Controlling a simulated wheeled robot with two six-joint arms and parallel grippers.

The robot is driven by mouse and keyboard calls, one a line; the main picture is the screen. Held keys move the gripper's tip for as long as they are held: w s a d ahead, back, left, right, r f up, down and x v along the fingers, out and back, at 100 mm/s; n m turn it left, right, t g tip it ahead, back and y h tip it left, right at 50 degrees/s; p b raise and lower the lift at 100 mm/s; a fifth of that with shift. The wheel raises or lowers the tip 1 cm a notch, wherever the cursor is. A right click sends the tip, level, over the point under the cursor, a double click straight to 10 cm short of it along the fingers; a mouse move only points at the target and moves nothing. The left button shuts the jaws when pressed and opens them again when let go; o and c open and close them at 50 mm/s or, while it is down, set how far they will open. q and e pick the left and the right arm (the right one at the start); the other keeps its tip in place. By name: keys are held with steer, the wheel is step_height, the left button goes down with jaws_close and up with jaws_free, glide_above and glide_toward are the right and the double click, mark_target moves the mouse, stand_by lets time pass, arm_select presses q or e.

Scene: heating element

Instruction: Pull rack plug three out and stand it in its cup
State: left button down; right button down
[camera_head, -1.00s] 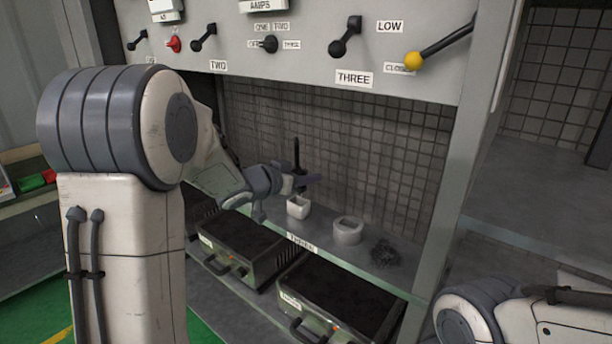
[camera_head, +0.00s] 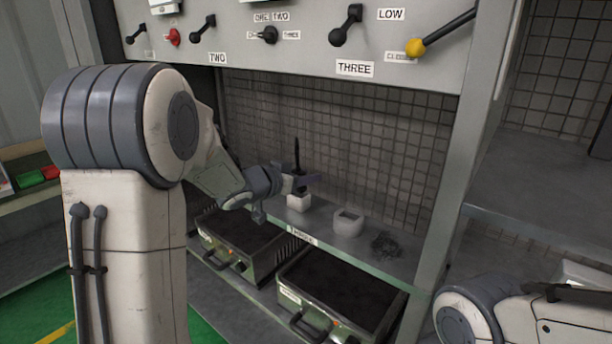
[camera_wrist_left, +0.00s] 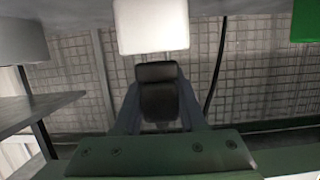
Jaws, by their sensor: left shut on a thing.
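My left gripper (camera_head: 300,183) is shut on a dark plug (camera_head: 297,158), held upright with its thin end up. The plug is directly over a small white square cup (camera_head: 298,204) on the shelf. Its lower end is at the cup's rim; the gripper hides whether it is inside or touching. In the left wrist view the black plug (camera_wrist_left: 158,95) sits between my left gripper's fingers (camera_wrist_left: 158,108), and the white cup (camera_wrist_left: 150,26) is just beyond it. My right gripper is out of view.
A white round cup (camera_head: 347,223) and a dark wiry tangle (camera_head: 385,244) are to the right on the shelf (camera_head: 315,228). The shelf edge has a label. Dark boxes with handles (camera_head: 340,290) are below. A switch panel (camera_head: 300,65) overhangs above; a post (camera_head: 450,190) stands at right.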

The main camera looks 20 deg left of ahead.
arm_select(q)
steer(key=shift+f+b, duration=0.95)
steer(key=shift+f, duration=0.4)
steer(key=shift+c, duration=1.9)
jaws_free()
steer(key=shift+r, duration=0.1)
steer(key=v, duration=1)
steer(key=shift+s+b, duration=0.2)
steer(key=shift+b, duration=0.15)
steer(key=shift+s+a, duration=0.1)
steer(key=shift+a, duration=0.05)
